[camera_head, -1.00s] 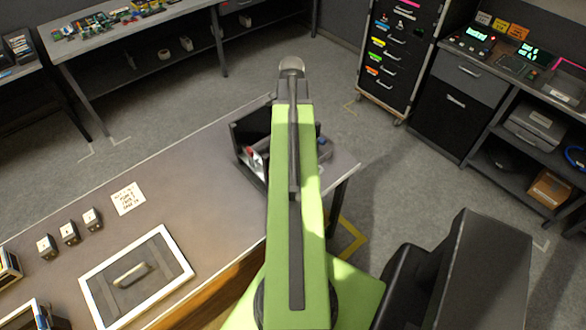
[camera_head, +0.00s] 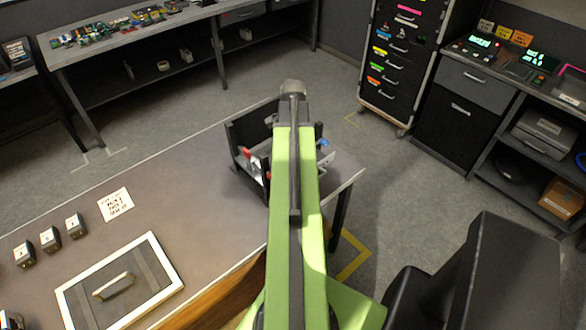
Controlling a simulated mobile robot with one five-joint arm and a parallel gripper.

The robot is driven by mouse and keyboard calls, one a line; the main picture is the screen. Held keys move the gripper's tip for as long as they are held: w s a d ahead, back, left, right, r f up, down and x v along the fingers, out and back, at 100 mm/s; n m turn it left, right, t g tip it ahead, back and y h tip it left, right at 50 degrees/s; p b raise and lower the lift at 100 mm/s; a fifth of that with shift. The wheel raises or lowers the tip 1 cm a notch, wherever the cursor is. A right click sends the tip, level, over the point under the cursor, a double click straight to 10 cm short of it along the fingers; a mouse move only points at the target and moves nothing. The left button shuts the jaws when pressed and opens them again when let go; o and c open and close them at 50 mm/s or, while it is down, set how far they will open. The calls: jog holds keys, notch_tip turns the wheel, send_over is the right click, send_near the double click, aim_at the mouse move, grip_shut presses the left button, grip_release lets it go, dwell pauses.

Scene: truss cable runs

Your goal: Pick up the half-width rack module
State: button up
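A flat dark panel with a raised handle lies in a white-edged frame (camera_head: 160,300) on the workbench at the lower left. Several small dark blocks with pale labelled tops (camera_head: 50,240) stand in a row beyond it. I cannot tell for sure which of these, if any, is the half-width rack module. My green arm reaches forward over the bench's right end. My gripper is not visible; the arm hides whatever is below and beyond it.
A black open bin (camera_head: 245,152) with red and blue items sits at the bench's right end, partly behind my arm. A paper note (camera_head: 115,205) lies on the workbench (camera_head: 185,200). A drawer cabinet (camera_head: 395,65) stands at the back. Bare floor lies beyond the bench.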

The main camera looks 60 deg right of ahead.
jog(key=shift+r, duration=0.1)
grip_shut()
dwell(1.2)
